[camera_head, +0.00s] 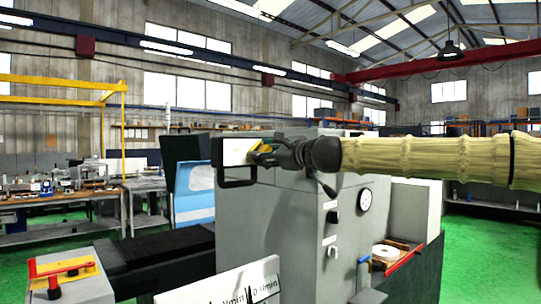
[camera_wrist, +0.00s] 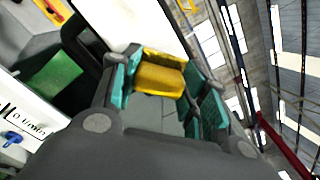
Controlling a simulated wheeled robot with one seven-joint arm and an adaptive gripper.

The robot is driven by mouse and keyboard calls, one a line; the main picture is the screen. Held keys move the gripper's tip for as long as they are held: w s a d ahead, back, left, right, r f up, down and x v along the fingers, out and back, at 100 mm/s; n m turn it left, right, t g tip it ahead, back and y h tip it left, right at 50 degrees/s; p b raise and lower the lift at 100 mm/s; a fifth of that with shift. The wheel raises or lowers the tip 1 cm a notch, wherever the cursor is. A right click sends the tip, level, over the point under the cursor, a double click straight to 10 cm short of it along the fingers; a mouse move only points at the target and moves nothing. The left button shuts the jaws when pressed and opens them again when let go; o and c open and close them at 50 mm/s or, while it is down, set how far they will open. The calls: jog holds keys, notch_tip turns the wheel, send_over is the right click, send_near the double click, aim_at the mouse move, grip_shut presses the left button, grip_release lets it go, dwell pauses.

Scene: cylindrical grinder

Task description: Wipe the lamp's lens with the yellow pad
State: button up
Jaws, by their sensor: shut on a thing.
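My gripper (camera_head: 272,155) is shut on the yellow pad (camera_wrist: 160,79), which sits between its teal finger pads in the wrist view. In the head view the yellow pad (camera_head: 262,148) shows at the gripper's tip, partly hidden by the fingers. The lamp's lens (camera_head: 235,152) is a white, lit-looking face in a dark frame with a handle below. The pad is at the right part of the lens, and its edge meets the white face (camera_wrist: 128,22) in the wrist view. I cannot tell whether they touch.
The grey grinder housing (camera_head: 285,225) stands right below my arm, with a pressure gauge (camera_head: 365,200) and levers on it. A red lever (camera_head: 62,267) is at the lower left. Workbenches (camera_head: 60,207) stand at the back left. Green floor is open at the right.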

jog(key=shift+s+a+b, duration=0.6)
jog(key=shift+s+a, duration=0.4)
jog(key=shift+a, duration=0.35)
jog(key=shift+s+a+b, duration=0.55)
jog(key=shift+s+a, duration=0.45)
jog(key=shift+a, duration=0.4)
jog(key=shift+s+a+b, duration=0.6)
jog(key=shift+s+a, duration=0.4)
jog(key=shift+a, duration=0.35)
jog(key=v, duration=0.6)
jog(key=shift+v, duration=1.55)
